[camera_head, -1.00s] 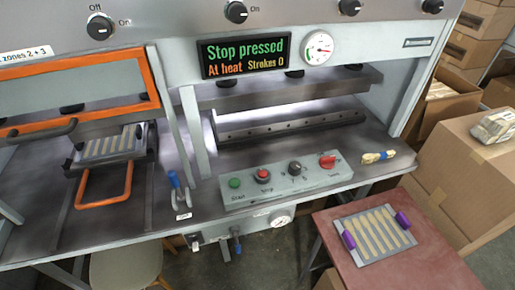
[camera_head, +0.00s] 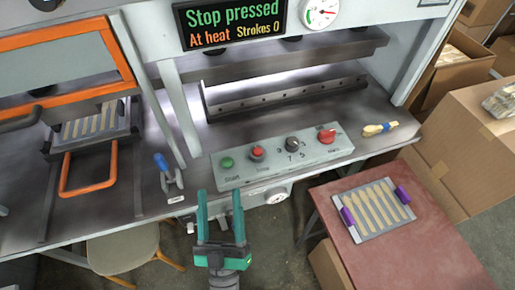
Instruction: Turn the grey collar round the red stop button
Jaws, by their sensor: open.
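The red stop button (camera_head: 257,151) sits on the sloped grey control box (camera_head: 275,166) at the front of the press bench, just right of the green start button (camera_head: 227,162). The grey collar round it (camera_head: 257,158) shows as a thin ring under the red cap; its turn angle is too small to tell. My gripper (camera_head: 219,196) is at the bottom middle, below and in front of the box, apart from the button. Its two green fingers point up the picture, spread and empty. The display (camera_head: 232,22) reads "Stop pressed", "At heat", "Strokes 0".
A black knob (camera_head: 292,144) and a red switch (camera_head: 327,136) are right of the stop button. A blue-handled lever clamp (camera_head: 163,165) stands left of the box. A red table (camera_head: 410,262) with a tray of wooden pieces (camera_head: 358,231) is at right. A brush (camera_head: 379,129) lies on the bench.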

